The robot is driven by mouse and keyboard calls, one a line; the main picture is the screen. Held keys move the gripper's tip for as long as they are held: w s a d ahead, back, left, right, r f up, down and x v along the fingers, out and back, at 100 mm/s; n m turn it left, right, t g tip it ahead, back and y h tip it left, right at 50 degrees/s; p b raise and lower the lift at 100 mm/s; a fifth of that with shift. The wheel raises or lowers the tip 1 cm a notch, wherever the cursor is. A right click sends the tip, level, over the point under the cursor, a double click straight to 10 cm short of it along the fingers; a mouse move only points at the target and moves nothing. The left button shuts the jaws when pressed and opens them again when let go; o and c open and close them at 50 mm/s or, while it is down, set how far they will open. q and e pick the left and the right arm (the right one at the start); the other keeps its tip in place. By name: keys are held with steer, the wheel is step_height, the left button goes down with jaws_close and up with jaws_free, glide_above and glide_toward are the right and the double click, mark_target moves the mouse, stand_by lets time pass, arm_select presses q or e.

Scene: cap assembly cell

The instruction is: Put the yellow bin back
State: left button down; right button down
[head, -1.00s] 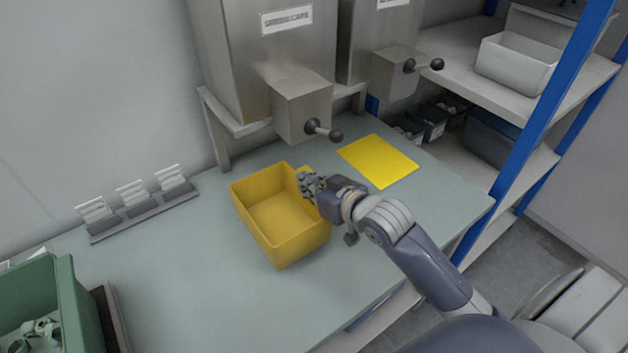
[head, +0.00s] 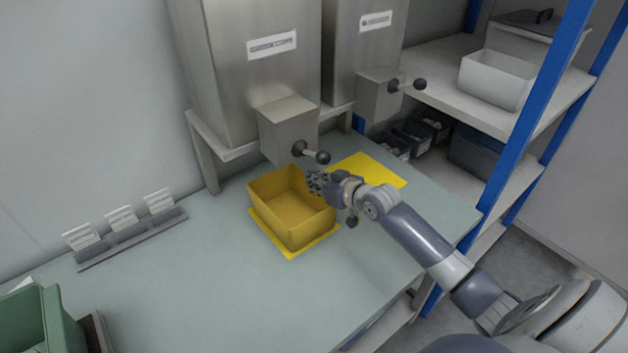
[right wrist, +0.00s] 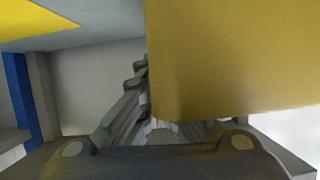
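The yellow bin (head: 290,227) is upright over a yellow marked patch (head: 268,233) on the bench. The patch shows along its left and front edges, and I cannot tell whether the bin touches the bench. Its visible inside looks empty. My right gripper (head: 318,183) is at the bin's right rim, shut on that wall. In the right wrist view the bin wall (right wrist: 230,60) fills the upper right, against the finger pads. A second yellow patch (head: 372,170) lies bare behind the right gripper. My left gripper is not in view.
Two steel dispensers (head: 260,85) with ball-ended levers (head: 323,157) stand close behind the bin. A label rack (head: 130,235) and a green bin (head: 40,325) are at the left. A blue-post shelf (head: 540,110) bounds the right. The front bench (head: 250,310) is clear.

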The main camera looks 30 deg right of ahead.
steer(key=c, duration=2.3)
jaws_free()
steer(key=shift+f, duration=0.15)
steer(key=o, duration=0.5)
steer(key=shift+r, duration=0.2)
steer(key=v, duration=1.2)
